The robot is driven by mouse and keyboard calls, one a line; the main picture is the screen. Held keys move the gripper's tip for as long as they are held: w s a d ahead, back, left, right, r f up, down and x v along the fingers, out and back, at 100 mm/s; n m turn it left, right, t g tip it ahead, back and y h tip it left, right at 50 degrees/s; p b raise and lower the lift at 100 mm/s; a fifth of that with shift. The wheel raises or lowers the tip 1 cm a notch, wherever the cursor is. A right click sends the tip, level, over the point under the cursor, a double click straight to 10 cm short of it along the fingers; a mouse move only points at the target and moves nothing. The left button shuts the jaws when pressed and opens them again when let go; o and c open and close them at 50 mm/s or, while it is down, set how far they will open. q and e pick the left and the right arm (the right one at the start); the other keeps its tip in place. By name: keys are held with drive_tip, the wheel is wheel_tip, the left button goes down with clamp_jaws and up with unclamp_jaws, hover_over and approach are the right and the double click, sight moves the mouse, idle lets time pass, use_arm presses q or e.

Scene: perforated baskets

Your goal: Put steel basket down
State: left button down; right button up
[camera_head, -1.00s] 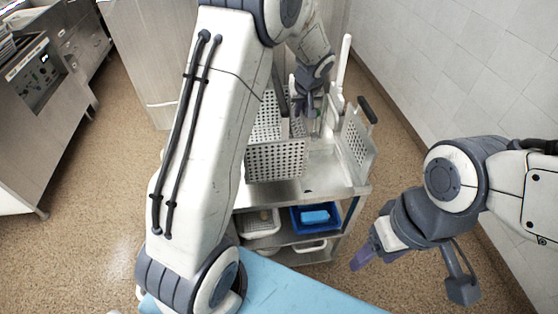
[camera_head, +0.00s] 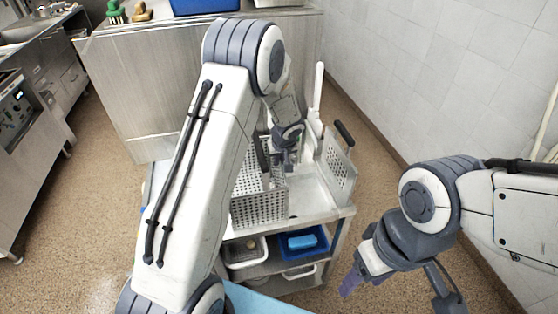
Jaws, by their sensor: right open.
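A perforated steel basket (camera_head: 258,208) sits at the cart's top, left of middle, partly hidden behind my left arm. I cannot tell whether it rests fully on the cart top. My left gripper (camera_head: 284,160) reaches down at the basket's right back side; its fingertips are small and partly hidden, so its jaws are unclear. A second perforated steel basket (camera_head: 338,172) with a dark handle stands at the right end of the cart top. My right gripper (camera_head: 352,280) is open and empty, low at the right front, away from the cart.
The steel cart (camera_head: 306,212) has a lower shelf with a blue bin (camera_head: 302,250) and a white bin (camera_head: 246,258). A steel counter (camera_head: 140,90) stands behind at left. A tiled wall (camera_head: 440,80) bounds the right. Bare floor lies between cart and wall.

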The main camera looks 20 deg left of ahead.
use_arm(q)
drive_tip(key=shift+f, duration=0.1)
drive_tip(key=c, duration=1)
unclamp_jaws()
drive_tip(key=shift+c, duration=0.2)
drive_tip(key=shift+r, duration=0.35)
drive_tip(key=v, duration=1.1)
drive_tip(key=s+d+r+m, duration=0.3)
drive_tip(key=s+d, duration=0.3)
drive_tip(key=s+d+m+g+h, duration=0.1)
drive_tip(key=s+d+m, duration=0.2)
drive_tip(key=s, duration=0.6)
drive_tip(key=s+d+r+m+g+h, duration=0.1)
drive_tip(key=s+d+m, duration=0.2)
drive_tip(key=s, duration=0.6)
drive_tip(key=s+d+m+g+h, duration=0.1)
drive_tip(key=s+d+m, duration=0.2)
drive_tip(key=s, duration=0.6)
drive_tip(key=shift+d+r+m+g+h+b, duration=0.2)
drive_tip(key=shift+r+m+g+h+b, duration=0.15)
drive_tip(key=shift+m, duration=0.75)
